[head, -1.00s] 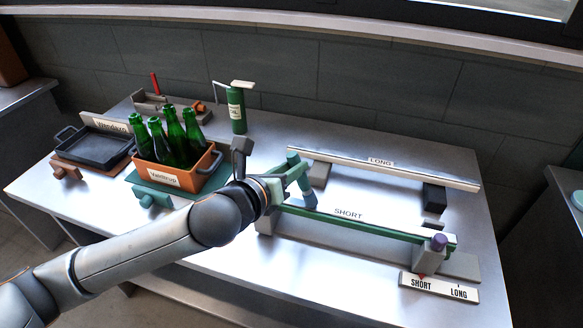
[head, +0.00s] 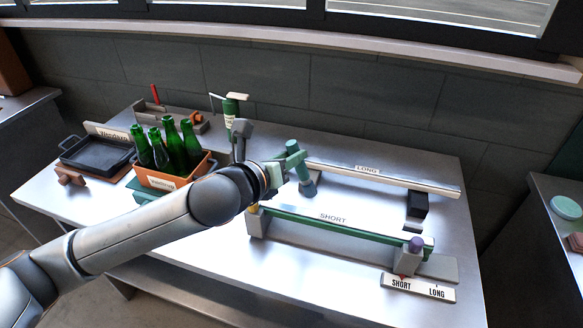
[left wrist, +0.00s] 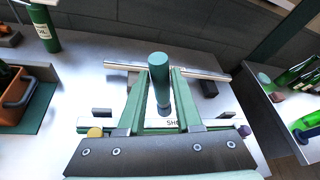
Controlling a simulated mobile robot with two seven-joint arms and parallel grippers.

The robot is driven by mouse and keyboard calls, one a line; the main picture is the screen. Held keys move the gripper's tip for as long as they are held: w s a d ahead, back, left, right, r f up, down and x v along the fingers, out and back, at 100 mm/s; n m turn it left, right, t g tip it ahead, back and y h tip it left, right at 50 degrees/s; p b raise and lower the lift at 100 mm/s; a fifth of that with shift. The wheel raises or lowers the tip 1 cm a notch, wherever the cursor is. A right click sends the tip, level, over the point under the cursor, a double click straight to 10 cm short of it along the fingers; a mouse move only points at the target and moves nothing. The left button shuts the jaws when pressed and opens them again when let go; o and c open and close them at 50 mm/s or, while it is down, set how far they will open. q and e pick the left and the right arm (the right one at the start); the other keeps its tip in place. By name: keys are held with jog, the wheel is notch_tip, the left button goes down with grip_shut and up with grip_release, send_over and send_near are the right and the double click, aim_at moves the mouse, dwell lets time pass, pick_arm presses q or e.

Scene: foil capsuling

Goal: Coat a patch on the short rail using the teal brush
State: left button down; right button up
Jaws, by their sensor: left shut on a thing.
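In the left wrist view the brush (left wrist: 160,75) stands between the two green fingers. The short rail (head: 350,224), with a pale top, green front and "SHORT" label, lies across the front of the table. Part of the short rail (left wrist: 172,122) shows between the fingers in the wrist view. My right gripper is not in view.
The long rail (head: 400,181) runs behind the short one. A SHORT/LONG plate (head: 418,289) with a red pointer at SHORT lies at front right. An orange crate (head: 170,180) of green bottles, a black tray (head: 95,153) and a green bottle (head: 231,112) stand left.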

pick_arm(q)
jog(key=shift+r, duration=1.1)
jog(key=shift+f, duration=0.1)
jog(key=shift+f, duration=0.45)
jog(key=shift+d+m, duration=0.2)
jog(key=shift+m, duration=0.1)
